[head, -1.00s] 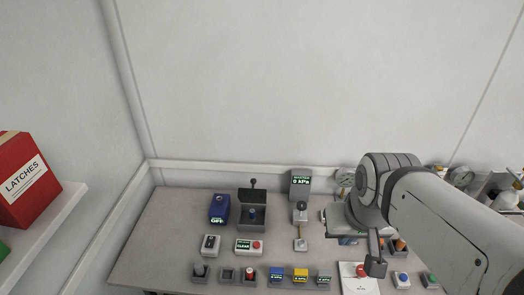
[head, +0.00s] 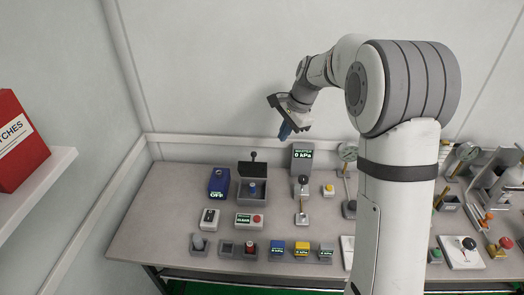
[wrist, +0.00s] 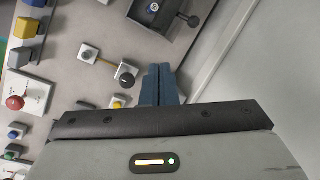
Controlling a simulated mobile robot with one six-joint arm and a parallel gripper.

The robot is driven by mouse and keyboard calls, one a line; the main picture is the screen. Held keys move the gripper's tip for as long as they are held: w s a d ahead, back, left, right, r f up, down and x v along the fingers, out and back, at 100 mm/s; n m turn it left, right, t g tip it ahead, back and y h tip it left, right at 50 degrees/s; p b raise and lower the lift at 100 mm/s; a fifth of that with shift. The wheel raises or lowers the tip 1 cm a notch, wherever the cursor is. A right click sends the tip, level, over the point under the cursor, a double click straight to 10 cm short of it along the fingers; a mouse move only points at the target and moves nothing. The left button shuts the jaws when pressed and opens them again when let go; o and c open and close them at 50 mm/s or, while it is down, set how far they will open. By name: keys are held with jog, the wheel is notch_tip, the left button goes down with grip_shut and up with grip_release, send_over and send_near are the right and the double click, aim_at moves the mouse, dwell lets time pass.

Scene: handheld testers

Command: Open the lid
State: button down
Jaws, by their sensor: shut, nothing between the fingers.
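A dark grey box (head: 252,196) stands toward the back of the table, with a blue button (head: 253,188) inside. Its dark lid (head: 253,169) stands up at the back, open, with a black knob on top. In the wrist view the box (wrist: 150,30) is at the top, with the lid's knob (wrist: 193,20) to its right. My gripper (head: 284,135) is raised, above and to the right of the box in the head view, apart from it. Its blue fingers (wrist: 158,68) are shut and empty in the wrist view.
A blue device reading OFF (head: 218,183) stands left of the box. A gauge box (head: 302,156) and a lever tester (head: 302,187) are to its right. Several small switches and displays line the front. A shelf with a red box (head: 18,140) is at left.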

jog(key=w+f, duration=0.1)
jog(key=f, duration=0.1)
send_near(254, 164)
notch_tip(254, 164, down, 5)
jog(key=w+d, duration=0.2)
jog(key=d, duration=0.1)
jog(key=shift+m, duration=0.3)
jog(key=a, duration=0.1)
jog(key=w+a+f+p, duration=0.1)
jog(key=a+p, duration=0.1)
jog(key=shift+w+a+f, duration=0.15)
jog(key=shift+w+a, duration=0.05)
jog(key=shift+w, duration=0.1)
jog(key=shift+w+a, duration=0.1)
